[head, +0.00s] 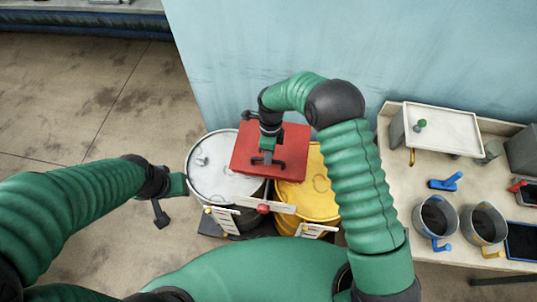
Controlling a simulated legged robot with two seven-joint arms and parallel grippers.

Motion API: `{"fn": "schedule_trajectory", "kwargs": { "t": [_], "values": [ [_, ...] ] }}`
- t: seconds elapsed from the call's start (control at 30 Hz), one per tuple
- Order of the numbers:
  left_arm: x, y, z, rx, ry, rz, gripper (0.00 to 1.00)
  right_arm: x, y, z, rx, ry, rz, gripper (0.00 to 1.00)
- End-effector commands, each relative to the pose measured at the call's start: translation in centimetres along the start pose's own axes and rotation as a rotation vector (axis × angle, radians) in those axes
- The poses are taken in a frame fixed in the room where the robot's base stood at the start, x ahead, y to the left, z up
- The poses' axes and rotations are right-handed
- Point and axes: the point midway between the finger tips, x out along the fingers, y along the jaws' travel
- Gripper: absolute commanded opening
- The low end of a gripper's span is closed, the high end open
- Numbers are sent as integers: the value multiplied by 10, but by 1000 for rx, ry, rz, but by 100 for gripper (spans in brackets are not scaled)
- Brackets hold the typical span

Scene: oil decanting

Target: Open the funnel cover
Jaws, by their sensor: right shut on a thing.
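The funnel cover (293,160) is a flat red panel lying over the tops of two drums in the head view. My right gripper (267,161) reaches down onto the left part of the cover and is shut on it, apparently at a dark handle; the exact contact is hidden. The panel looks slightly tilted, and whatever lies beneath it is hidden. My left gripper (160,214) is left of the white drum, apart from the cover, with its dark fingers pointing down. Its opening is unclear.
A white-topped drum (209,181) and a yellow drum (314,198) stand side by side near a pale blue wall. To the right, a bench holds a white tray (443,131), two metal pots (436,216) and a blue-handled item (446,183). Open floor lies left.

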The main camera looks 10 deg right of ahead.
Motion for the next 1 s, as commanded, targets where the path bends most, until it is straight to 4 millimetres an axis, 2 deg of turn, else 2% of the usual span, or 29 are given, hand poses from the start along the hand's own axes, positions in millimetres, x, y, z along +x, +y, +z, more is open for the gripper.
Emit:
{"fn": "schedule_trajectory", "kwargs": {
  "t": [0.77, 1.0],
  "values": [
    [0, 0, 0, 0, 0, 0, 36, -2, -3, 2, 0, -6, -8, 0],
    [-3, 0, -1, 0, 0, 0, 36, -15, -5, 2, -1, -6, -11, 0]
  ]
}}
